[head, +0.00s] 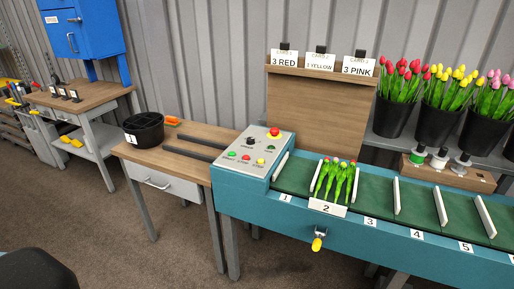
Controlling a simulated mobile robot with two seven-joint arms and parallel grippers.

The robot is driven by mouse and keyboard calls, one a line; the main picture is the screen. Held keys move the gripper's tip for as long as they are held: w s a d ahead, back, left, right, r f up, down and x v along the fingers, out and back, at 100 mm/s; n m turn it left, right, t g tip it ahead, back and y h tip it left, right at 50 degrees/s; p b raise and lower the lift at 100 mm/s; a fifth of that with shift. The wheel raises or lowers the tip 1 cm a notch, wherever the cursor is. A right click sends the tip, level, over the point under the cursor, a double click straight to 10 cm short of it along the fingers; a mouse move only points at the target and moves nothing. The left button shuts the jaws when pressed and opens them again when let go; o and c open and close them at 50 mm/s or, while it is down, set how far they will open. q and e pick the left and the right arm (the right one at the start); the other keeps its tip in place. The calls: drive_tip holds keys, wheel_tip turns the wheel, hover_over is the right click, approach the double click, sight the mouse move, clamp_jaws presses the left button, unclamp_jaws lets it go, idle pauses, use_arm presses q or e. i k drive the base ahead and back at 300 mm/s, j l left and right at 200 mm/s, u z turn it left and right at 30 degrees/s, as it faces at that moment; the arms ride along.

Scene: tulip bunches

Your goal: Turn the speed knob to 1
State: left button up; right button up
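The control panel (243,171) is a light grey sloped box at the left end of the teal conveyor. It carries a small dark knob (250,143) near its upper middle, which I take to be the speed knob; its pointer and the small lettering around it are too small to read. A red mushroom button (274,132) sits at the panel's upper right. Green (231,154), red (246,157) and yellow (260,161) buttons line the lower part. Neither of my grippers is in view, and nothing touches the panel.
The green belt (378,200) has white dividers and numbered slots; several tulips (336,178) lie in slot 2. A yellow-tipped lever (318,242) sticks out in front. A wooden table (190,138) with a black pot (144,129) stands left.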

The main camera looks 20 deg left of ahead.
sight(250, 140)
drive_tip(key=i+j+z, duration=0.1)
drive_tip(key=j, duration=0.25)
drive_tip(key=i+j+z, duration=0.1)
drive_tip(key=j, duration=0.25)
drive_tip(key=i+j+z, duration=0.15)
drive_tip(key=j, duration=0.2)
drive_tip(key=i+j+z, duration=0.1)
drive_tip(key=j, duration=0.25)
